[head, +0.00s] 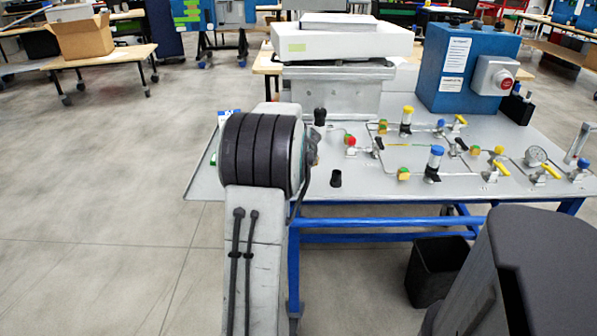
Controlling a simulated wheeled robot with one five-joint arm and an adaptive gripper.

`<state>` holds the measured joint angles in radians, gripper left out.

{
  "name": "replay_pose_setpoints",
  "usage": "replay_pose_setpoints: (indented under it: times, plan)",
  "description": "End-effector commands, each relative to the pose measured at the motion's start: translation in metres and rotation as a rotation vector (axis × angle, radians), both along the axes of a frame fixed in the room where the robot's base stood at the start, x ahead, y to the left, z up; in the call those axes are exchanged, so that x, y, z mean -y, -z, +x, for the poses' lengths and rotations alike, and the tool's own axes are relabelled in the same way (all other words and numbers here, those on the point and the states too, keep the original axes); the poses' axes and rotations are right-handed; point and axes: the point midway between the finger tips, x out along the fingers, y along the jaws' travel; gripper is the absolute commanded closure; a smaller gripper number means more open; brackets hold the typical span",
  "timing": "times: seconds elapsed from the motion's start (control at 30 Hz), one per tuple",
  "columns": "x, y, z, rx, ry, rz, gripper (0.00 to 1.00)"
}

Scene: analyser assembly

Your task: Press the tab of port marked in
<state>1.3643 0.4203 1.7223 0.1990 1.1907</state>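A grey panel table (350,187) carries a flow circuit of thin tubes, valves and fittings. Small orange-green fittings sit on the tubes, one at the upper left (382,127) and one lower down (404,174). A red-topped fitting (351,142) is at the left end of the circuit. No "in" marking is legible at this size, so I cannot tell which port bears it or see its tab. My arm rises in front of the table's left part, and its dark rounded joint hides what lies behind. My gripper is not visible.
A blue box (466,65) with a red button (506,82) stands at the table's back right. A white device (342,42) is at the back. A gauge (536,155) and yellow-handled valves (545,173) are at the right. A black bin (436,270) stands below. Floor at left is clear.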

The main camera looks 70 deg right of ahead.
Motion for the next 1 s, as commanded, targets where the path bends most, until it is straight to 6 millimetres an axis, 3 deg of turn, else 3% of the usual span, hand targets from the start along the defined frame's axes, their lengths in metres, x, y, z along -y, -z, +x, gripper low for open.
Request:
replay_pose_setpoints:
  times: [1.0]
  plan:
    - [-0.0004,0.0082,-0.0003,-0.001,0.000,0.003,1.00]
